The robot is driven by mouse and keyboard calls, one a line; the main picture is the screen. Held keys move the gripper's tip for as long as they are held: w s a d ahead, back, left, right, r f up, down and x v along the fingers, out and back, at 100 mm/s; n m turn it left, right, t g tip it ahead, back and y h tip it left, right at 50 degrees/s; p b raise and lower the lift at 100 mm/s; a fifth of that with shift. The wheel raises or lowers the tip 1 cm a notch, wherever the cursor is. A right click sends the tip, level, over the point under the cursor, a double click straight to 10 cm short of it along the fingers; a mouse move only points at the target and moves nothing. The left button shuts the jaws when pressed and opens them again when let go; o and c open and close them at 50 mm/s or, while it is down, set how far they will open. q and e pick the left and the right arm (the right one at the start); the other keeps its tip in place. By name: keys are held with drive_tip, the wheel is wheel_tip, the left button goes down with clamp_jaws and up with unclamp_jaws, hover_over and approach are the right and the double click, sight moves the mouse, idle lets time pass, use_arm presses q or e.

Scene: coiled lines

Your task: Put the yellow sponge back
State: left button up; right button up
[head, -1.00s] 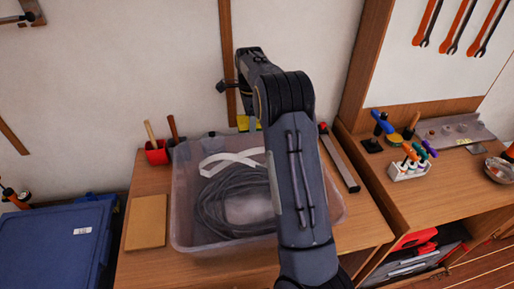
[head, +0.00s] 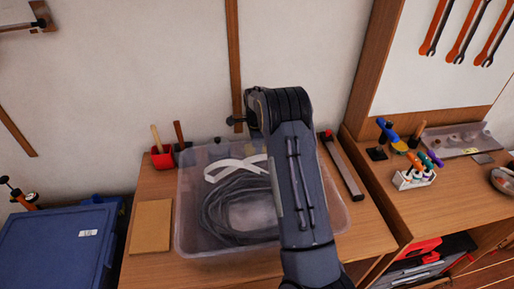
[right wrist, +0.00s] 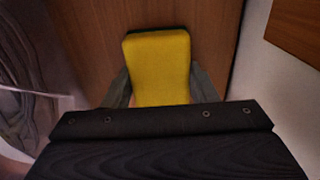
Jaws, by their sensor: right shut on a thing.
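The yellow sponge (right wrist: 160,62) shows in the right wrist view, between the two grey fingers of my right gripper (right wrist: 161,88). The gripper is shut on it. A brown wooden surface lies behind the sponge; I cannot tell whether the sponge touches it. In the head view my right arm reaches over the right part of a clear bin and hides the sponge and the fingers. My left gripper is in neither view.
The clear bin (head: 186,232) holds a grey coiled line (head: 212,212) and a white strap (head: 228,168). A red cup (head: 162,158) with handles and a tan block (head: 151,226) sit left of it. A long grey tool (head: 343,170) lies to the right. A blue crate (head: 50,245) stands at far left.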

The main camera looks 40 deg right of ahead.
drive_tip(key=shift+f, duration=0.1)
drive_tip(key=o, duration=0.9)
drive_tip(key=shift+o, duration=0.2)
wheel_tip(320, 180, up, 12)
drive_tip(key=b, duration=0.1)
drive_tip(key=shift+r, duration=0.2)
